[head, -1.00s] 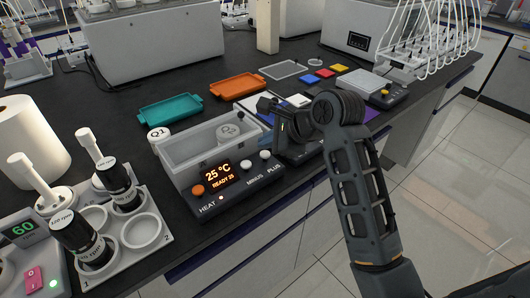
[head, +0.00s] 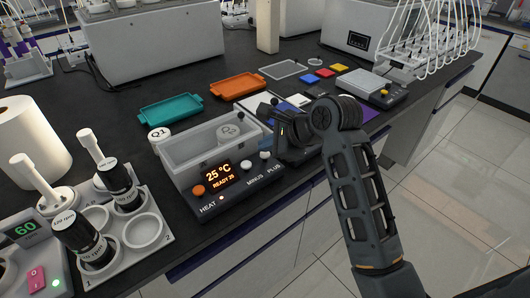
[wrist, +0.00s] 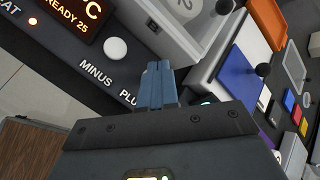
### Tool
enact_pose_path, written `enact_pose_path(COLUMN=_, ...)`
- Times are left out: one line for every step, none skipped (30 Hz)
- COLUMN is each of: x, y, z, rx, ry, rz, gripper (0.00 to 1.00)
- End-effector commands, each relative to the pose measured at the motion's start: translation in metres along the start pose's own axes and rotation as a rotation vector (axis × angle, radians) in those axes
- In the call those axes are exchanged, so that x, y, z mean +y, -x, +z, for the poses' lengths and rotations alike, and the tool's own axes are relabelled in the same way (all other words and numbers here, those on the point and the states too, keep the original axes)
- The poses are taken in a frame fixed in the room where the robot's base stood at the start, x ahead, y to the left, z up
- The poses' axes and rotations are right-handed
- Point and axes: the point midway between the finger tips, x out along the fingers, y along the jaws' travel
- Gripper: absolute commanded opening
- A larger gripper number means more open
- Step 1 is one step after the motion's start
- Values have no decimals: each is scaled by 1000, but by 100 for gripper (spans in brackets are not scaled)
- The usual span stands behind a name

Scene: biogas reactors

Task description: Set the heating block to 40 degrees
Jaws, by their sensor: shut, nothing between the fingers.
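The heating block (head: 208,196) stands on the bench, with a clear-walled well behind a dark sloping panel. Its display (head: 218,174) reads 25 °C, READY 25, in orange. An orange HEAT button (head: 198,190), a white MINUS button (head: 246,167) and a white PLUS button (head: 265,155) are on the panel. My gripper (wrist: 159,68) is shut and empty, over the PLUS end of the panel. In the wrist view the fingers hide the PLUS button, while the MINUS button (wrist: 115,48) shows clear to the left. I cannot tell whether the fingertips touch PLUS.
A vial capped Q1 (head: 158,136) stands left of the block; another cap shows in its well. Teal (head: 170,112) and orange (head: 236,87) trays lie behind. The bench edge runs just in front of the block.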

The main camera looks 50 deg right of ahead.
Motion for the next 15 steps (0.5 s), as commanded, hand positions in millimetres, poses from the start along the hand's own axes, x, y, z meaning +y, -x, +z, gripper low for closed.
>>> enact_pose_path(x=0, y=0, z=0, rx=0, ry=0, rz=0, gripper=0)
enact_pose_path(x=0, y=0, z=0, rx=0, ry=0, rz=0, gripper=0)
enact_pose_path(x=0, y=-1, z=0, rx=0, ry=0, rz=0, gripper=0)
enact_pose_path(x=0, y=-1, z=-1, rx=0, ry=0, rz=0, gripper=0)
enact_pose_path(x=1, y=-1, z=-1, rx=0, ry=0, rz=0, gripper=0)
enact_pose_path(x=1, y=-1, z=-1, rx=0, ry=0, rz=0, gripper=0)
enact_pose_path(x=1, y=-2, z=-1, rx=0, ry=0, rz=0, gripper=0)
enact_pose_path(x=1, y=-2, z=-1, rx=0, ry=0, rz=0, gripper=0)
enact_pose_path(x=2, y=-2, z=-2, rx=0, ry=0, rz=0, gripper=0)
enact_pose_path(x=2, y=-2, z=-2, rx=0, ry=0, rz=0, gripper=0)
enact_pose_path(x=2, y=-2, z=-2, rx=0, ry=0, rz=0, gripper=0)
enact_pose_path(x=2, y=-3, z=-2, rx=0, ry=0, rz=0, gripper=0)
enact_pose_path(x=2, y=-3, z=-2, rx=0, ry=0, rz=0, gripper=0)
enact_pose_path(x=2, y=-3, z=-2, rx=0, ry=0, rz=0, gripper=0)
enact_pose_path(x=3, y=-4, z=-3, rx=0, ry=0, rz=0, gripper=0)
